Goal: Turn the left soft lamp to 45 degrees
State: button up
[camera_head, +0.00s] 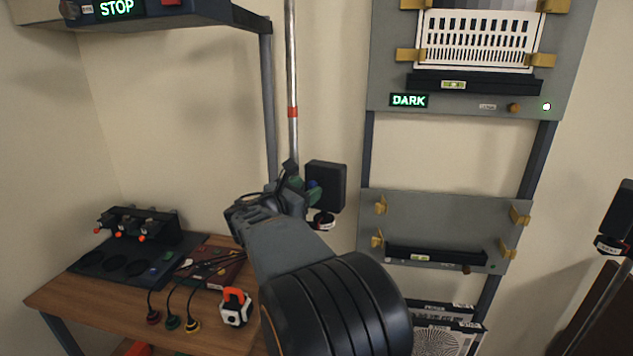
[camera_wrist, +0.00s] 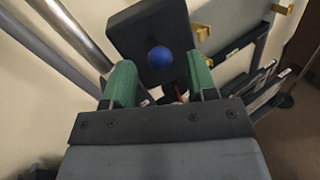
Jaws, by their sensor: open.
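The left soft lamp (camera_head: 331,180) is a black box-shaped head beside a silver pole at the middle of the head view. In the wrist view its dark head (camera_wrist: 150,25) fills the top middle and looks tilted, with a round blue knob (camera_wrist: 160,59) on it. A small black and white collar (camera_head: 323,221) with a red mark sits below the head. My gripper (camera_wrist: 161,75) is open, with one green finger on each side of the blue knob in the picture. I see gaps beside the knob and cannot tell the depth between. My arm hides part of the lamp's mount.
The silver pole (camera_head: 292,70) and a dark shelf post stand close left of the lamp. A grey panel (camera_head: 440,205) with brass clips stands right. Another black lamp (camera_head: 618,208) is at the right edge. A wooden bench (camera_head: 110,310) holds tools at lower left.

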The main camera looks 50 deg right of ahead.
aim_at(317, 183)
jog(key=shift+w+d+p, duration=0.2)
jog(key=shift+d+p, duration=0.1)
jog(key=shift+d, duration=2.05)
grip_shut()
